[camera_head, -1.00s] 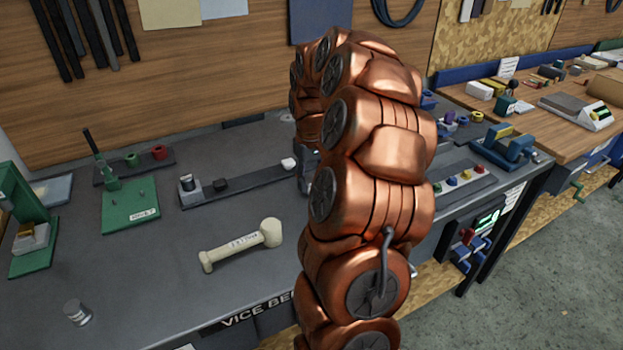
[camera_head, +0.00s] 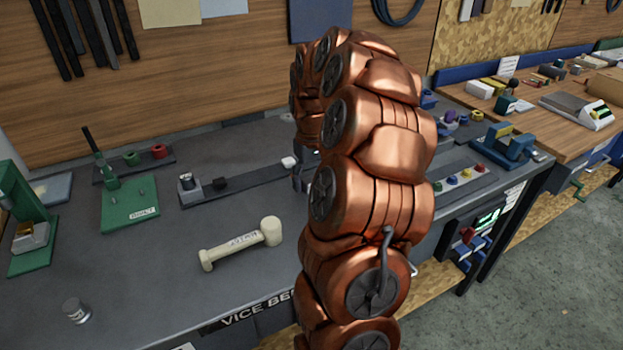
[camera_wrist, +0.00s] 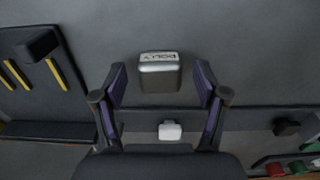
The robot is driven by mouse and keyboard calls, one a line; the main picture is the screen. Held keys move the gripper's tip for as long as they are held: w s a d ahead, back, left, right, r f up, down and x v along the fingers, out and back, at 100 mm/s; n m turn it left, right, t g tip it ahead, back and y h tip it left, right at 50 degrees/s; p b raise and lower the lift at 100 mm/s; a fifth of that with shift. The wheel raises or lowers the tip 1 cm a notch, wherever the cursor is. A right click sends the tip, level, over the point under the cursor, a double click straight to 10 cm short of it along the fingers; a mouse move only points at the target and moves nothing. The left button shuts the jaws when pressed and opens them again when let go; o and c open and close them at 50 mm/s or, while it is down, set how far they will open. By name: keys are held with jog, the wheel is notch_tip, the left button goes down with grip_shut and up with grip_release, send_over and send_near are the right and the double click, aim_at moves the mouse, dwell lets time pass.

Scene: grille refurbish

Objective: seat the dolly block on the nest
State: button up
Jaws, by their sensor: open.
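The dolly block (camera_wrist: 159,76) is a grey block with a pale, lettered top face in the wrist view. It sits on the dark bench top, between and slightly beyond my fingertips. My gripper (camera_wrist: 161,85) is open, with one purple-padded finger on each side of the block. I see gaps on both sides and cannot tell the height between fingers and block. In the head view my arm hides the block and most of the gripper. I cannot tell for certain which fixture is the nest.
A dark strip (camera_head: 245,184) carries a small white piece (camera_head: 289,162) and a dark block (camera_head: 220,184). A plate with yellow bars (camera_wrist: 15,75) lies left in the wrist view. A cream dumbbell-shaped piece (camera_head: 240,245) and a green fixture (camera_head: 130,206) stand left of my arm.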

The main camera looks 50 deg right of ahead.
aim_at(311, 180)
jog(key=shift+r, duration=0.1)
notch_tip(311, 180, up, 12)
dwell(0.6)
jog(key=shift+a, duration=0.1)
jog(key=s+a+r+n+p, duration=0.1)
jog(key=s+a+n, duration=0.15)
jog(key=a, duration=0.85)
jog(key=s+a+n+p, duration=0.15)
jog(key=s+a, duration=0.25)
jog(key=a, duration=0.7)
jog(key=s+a+f+g+p, duration=0.1)
jog(key=s+a+f, duration=0.1)
jog(key=s+a, duration=0.3)
jog(key=s+a+f+p, duration=0.1)
jog(key=s+a+f, duration=0.2)
jog(key=s, duration=0.9)
jog(key=shift+a+f+m+g+p, duration=0.3)
jog(key=shift+a+g+p, duration=0.1)
jog(key=shift+a, duration=0.65)
